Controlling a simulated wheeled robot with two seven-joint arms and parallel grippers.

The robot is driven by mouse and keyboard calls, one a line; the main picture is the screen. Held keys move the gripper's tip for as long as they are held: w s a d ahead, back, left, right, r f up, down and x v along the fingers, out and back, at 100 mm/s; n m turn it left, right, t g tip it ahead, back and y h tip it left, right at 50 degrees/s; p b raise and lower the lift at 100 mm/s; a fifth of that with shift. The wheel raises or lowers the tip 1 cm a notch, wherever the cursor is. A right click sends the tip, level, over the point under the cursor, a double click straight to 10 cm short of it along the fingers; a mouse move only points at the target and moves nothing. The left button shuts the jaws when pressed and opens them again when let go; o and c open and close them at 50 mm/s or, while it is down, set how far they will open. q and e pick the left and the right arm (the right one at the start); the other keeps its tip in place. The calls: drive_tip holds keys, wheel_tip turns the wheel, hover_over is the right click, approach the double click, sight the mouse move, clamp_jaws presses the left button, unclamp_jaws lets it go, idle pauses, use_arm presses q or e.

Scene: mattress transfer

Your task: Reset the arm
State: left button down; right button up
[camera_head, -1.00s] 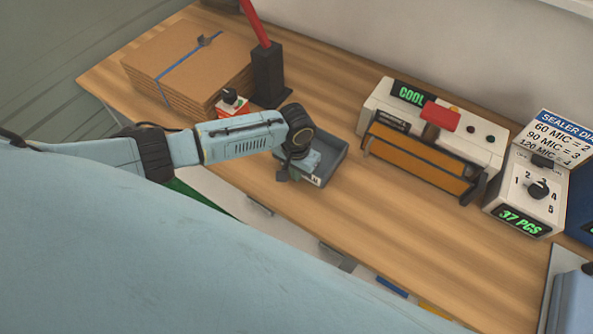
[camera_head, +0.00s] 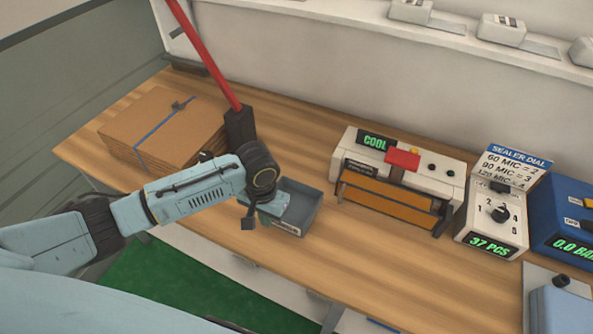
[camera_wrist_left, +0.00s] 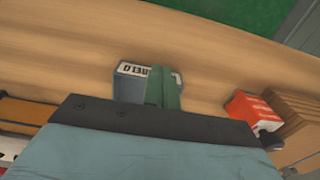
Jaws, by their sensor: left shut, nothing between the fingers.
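My left arm comes in from the left in the head view. My left gripper (camera_head: 249,218) is shut and empty, pointing down by the front left side of a grey tray (camera_head: 305,212) on the wooden table (camera_head: 370,268). The gripper and wrist hide part of the tray. In the left wrist view the shut green fingers (camera_wrist_left: 163,88) overlap the labelled tray (camera_wrist_left: 128,84). I cannot tell whether they touch it. My right gripper is not in view.
A strapped cardboard stack (camera_head: 165,125) lies at the back left, next to a black post with a red lever (camera_head: 205,55). A sealer (camera_head: 400,180), a dial box (camera_head: 492,222) and a blue unit (camera_head: 565,225) stand to the right. The table front is clear.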

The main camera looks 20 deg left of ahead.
use_arm(q)
drive_tip(key=s+d+r+m+t+h, duration=0.2)
drive_tip(key=s+d+h, duration=0.1)
drive_tip(key=s+d, duration=0.6)
drive_tip(key=s+a+r+n+t+y, duration=0.2)
drive_tip(key=s+a+r+y, duration=0.15)
drive_tip(key=s+a, duration=0.65)
wheel_tip(320, 180, down, 28)
drive_tip(key=r+g+b, duration=0.1)
drive_tip(key=g+b, duration=0.1)
drive_tip(key=b, duration=0.4)
drive_tip(key=s+a+f+b, duration=0.1)
drive_tip(key=s+f+b, duration=0.2)
drive_tip(key=s+f, duration=0.6)
drive_tip(key=s+a+f+m+g+b, duration=0.1)
drive_tip(key=s+f+b, duration=0.2)
drive_tip(key=s+f, duration=0.5)
wheel_tip(320, 180, down, 7)
drive_tip(key=shift+s+a+f, duration=0.2)
drive_tip(key=shift+s+a, duration=0.2)
drive_tip(key=shift+h, duration=0.25)
